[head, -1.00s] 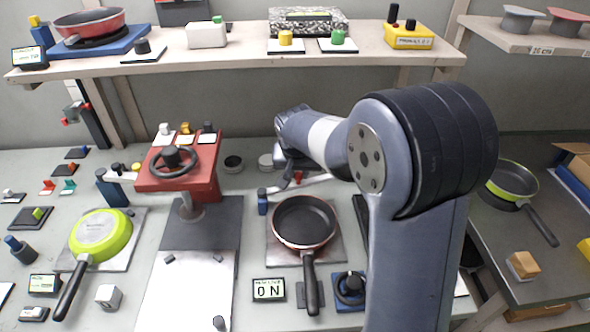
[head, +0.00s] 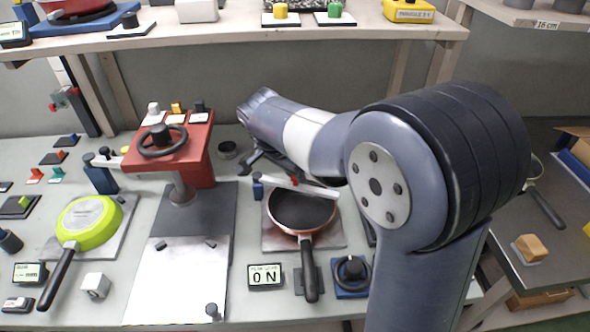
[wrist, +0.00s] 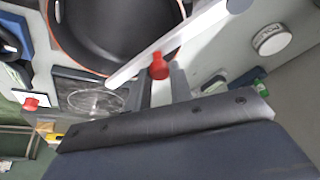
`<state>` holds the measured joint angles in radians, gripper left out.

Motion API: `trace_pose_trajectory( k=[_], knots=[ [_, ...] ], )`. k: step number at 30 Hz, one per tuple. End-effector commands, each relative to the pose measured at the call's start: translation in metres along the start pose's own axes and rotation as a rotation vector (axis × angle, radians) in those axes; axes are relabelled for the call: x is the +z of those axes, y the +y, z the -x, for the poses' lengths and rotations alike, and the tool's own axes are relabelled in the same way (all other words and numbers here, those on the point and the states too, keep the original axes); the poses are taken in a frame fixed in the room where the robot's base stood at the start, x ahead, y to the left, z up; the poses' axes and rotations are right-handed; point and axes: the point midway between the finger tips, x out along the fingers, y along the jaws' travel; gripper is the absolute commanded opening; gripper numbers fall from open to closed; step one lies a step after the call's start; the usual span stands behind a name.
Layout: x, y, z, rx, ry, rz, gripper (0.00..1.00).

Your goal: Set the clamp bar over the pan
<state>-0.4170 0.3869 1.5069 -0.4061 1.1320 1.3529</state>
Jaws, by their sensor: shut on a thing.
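The white clamp bar (head: 312,188) lies across the rear rim of the dark pan with a copper-red outside (head: 300,212) in the head view. In the wrist view the bar (wrist: 205,36) crosses the near part of the pan (wrist: 115,30). My gripper (wrist: 160,80) is shut on the bar's red knob (wrist: 158,66). In the head view my gripper (head: 288,174) is behind the pan, partly hidden by my arm. The bar's left end is near a blue post (head: 257,187); whether they touch I cannot tell.
A force display (head: 265,277) reads 0 N in front of the pan. A blue base with a black handwheel (head: 352,272) stands beside the pan handle. A red press (head: 172,155) and an upturned green pan (head: 88,220) are to the left. A shelf (head: 230,40) runs behind.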

Motion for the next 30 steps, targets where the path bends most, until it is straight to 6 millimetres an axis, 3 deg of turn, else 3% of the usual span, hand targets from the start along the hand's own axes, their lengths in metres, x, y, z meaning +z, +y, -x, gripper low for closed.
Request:
trace_pose_trajectory(
  k=[14, 15, 21, 30],
  knots=[
    [0.0022, 0.0008, 0.0006, 0.007, -0.003, -0.013, 0.00],
    [0.0022, 0.0008, 0.0006, 0.007, -0.003, -0.013, 0.23],
    [0.0018, 0.0006, 0.0006, 0.006, -0.002, -0.013, 0.40],
    [0.0013, 0.0002, 0.0026, 0.005, -0.001, -0.013, 0.42]
  ],
)
